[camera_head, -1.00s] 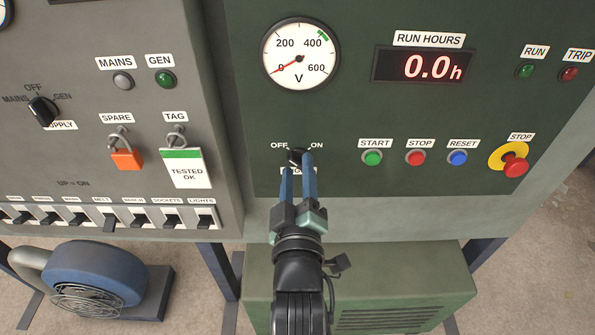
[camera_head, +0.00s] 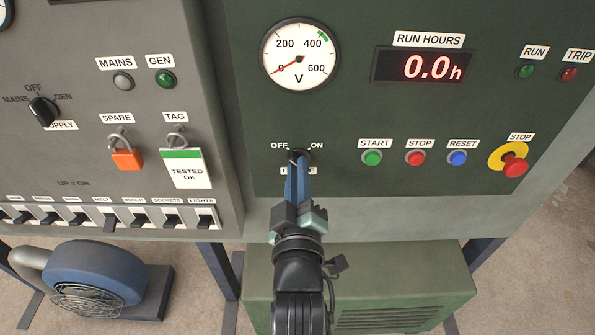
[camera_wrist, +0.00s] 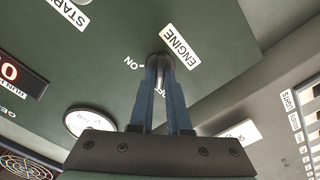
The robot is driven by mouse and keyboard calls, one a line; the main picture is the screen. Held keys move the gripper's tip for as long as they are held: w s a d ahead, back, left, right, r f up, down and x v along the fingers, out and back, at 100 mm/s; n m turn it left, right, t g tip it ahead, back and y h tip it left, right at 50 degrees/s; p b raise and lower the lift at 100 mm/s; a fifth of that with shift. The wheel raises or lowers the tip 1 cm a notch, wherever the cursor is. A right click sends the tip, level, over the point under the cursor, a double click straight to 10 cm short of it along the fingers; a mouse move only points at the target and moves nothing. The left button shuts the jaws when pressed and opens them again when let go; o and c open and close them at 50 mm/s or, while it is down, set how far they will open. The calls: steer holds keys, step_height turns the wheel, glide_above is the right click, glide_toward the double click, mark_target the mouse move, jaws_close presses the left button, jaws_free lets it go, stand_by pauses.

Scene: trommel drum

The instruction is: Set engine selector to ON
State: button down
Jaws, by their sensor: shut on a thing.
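The engine selector (camera_head: 303,154) is a small dark knob on the green panel, between the OFF and ON markings. It also shows in the wrist view (camera_wrist: 159,59), above the fingertips, near the ENGINE label (camera_wrist: 181,46). My gripper (camera_head: 297,163) reaches it from below with its two blue fingers drawn together. The fingers are shut on the knob; in the wrist view (camera_wrist: 160,82) they close in around it. The fingers hide part of the knob and of its label in the head view. The knob seems turned toward OFF, but its pointer is partly covered.
To the right are the green START (camera_head: 372,158), red STOP (camera_head: 415,158) and blue RESET (camera_head: 457,158) buttons, then the emergency stop (camera_head: 515,165). The voltmeter (camera_head: 300,54) above reads about zero. The grey panel with its padlock (camera_head: 126,158) stands left.

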steer(key=shift+d+m+p, duration=0.2)
steer(key=shift+m+p, duration=3)
steer(key=shift+m, duration=5.4)
steer(key=c, duration=0.9)
jaws_free()
steer(key=shift+s, duration=0.1)
steer(key=shift+s+b, duration=1.2)
steer(key=shift+s, duration=5.2)
